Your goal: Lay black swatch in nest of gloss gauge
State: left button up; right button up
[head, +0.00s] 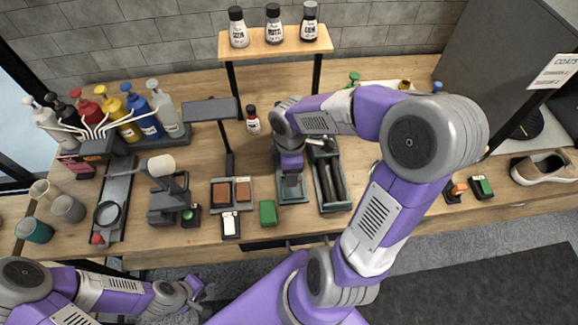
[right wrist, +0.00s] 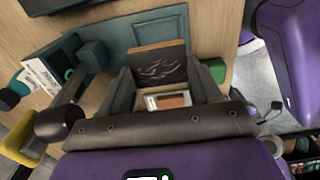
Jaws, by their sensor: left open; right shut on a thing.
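In the right wrist view, a black swatch (right wrist: 160,68) with pale scuff marks and a tan edge stands between the fingers of my right gripper (right wrist: 162,88), which is shut on it. In the head view my right gripper (head: 291,172) is over a grey-green tray (head: 293,197), and the swatch is hidden there. A dark device with a pale round head (head: 161,165), possibly the gloss gauge, stands left of the middle; I cannot make out its nest. My left gripper (head: 196,290) is open and empty, low at the left, in front of the table.
A second tray (head: 335,205) holds dark tools. A dark lamp-like stand (head: 212,110) rises behind. Pump bottles (head: 130,115) stand left; a sneaker (head: 545,169) is far right.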

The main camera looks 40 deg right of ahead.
notch_tip(320, 180, down, 6)
jog(key=b, duration=0.4)
jog(key=shift+r, duration=0.1)
dwell(2.0)
jog(key=shift+f+b, duration=0.55)
jog(key=shift+f, duration=0.25)
jog(key=o, duration=1.1)
notch_tip(320, 180, up, 8)
jog(key=p, duration=0.3)
jog(key=shift+f, duration=0.2)
